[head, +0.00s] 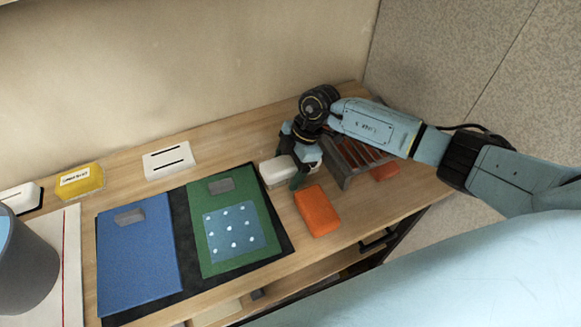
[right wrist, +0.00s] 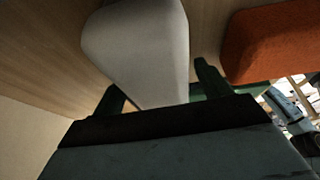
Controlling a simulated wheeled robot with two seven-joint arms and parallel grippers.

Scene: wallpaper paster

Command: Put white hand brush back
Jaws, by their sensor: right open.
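The white hand brush (head: 277,172) appears as a pale, rounded block on the wooden table, beside the slatted rack. My right gripper (head: 303,174) is open and low at its right side, with its fingers pointing down and partly covering it. In the right wrist view, a pale block (right wrist: 145,45), which looks like the brush, extends between the two dark green fingers of my gripper (right wrist: 160,88). I cannot tell whether either finger touches it. My left gripper is not in view.
An orange block (head: 317,210) lies just in front of my right gripper; it also shows in the right wrist view (right wrist: 275,45). A slatted rack (head: 345,160) stands behind, under my arm. Blue (head: 138,255) and green (head: 215,188) panels lie left. A yellow block (head: 80,179) and slotted white box (head: 167,161) sit behind.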

